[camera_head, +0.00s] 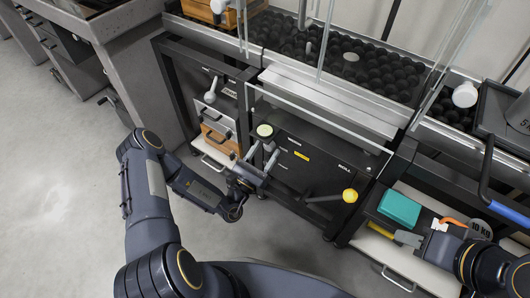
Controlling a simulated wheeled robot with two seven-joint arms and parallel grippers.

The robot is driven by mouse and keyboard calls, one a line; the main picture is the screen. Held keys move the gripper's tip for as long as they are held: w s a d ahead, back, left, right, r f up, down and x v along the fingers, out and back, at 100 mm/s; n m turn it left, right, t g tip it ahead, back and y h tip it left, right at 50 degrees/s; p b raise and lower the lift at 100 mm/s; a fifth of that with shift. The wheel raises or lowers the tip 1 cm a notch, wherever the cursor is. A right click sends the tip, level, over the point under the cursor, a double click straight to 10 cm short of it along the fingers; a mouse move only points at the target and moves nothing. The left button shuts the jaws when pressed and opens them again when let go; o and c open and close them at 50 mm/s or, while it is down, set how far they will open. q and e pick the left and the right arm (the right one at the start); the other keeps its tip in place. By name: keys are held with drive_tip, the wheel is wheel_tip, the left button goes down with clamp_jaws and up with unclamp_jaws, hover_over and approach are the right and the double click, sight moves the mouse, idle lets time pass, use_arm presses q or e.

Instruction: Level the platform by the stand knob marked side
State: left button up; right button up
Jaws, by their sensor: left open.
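The dark stand (318,172) is below the glass-walled bench in the middle. A lever with a yellow ball knob (350,196) sticks out from its front, near a label reading ROLL (343,167). A pale green round knob (264,130) stands at the stand's left end. Other labels, including a yellow one (301,155), are too small to read. My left gripper (263,157) is open, with its fingers just below the green knob; I cannot tell if they touch. My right gripper (408,238) is at lower right, and its fingers are unclear. Platform tilt cannot be judged.
A bed of black balls (300,42) lies behind glass above a metal ledge (335,100). A white ball lever (210,98) and drawers (217,134) are left of the stand. A teal box (399,208) and a 10 KG weight (479,230) are at right. Floor is clear at left.

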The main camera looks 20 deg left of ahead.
use_arm(q)
drive_tip(key=shift+w+d+r, duration=0.1)
drive_tip(key=shift+w, duration=0.05)
drive_tip(key=c, duration=1)
drive_tip(key=shift+n, duration=0.4)
drive_tip(key=n+y+p, duration=0.1)
drive_tip(key=n, duration=0.1)
drive_tip(key=n+y+p, duration=0.1)
drive_tip(key=n, duration=0.1)
drive_tip(key=shift+d+r+t+y, duration=0.1)
drive_tip(key=shift+d+t+y, duration=0.05)
drive_tip(key=shift+t+y, duration=0.15)
drive_tip(key=shift+n+y+p, duration=0.8)
drive_tip(key=shift+n+p, duration=0.1)
drive_tip(key=shift+n, duration=1.1)
drive_tip(key=shift+d+n, duration=0.1)
drive_tip(key=shift+n, duration=0.2)
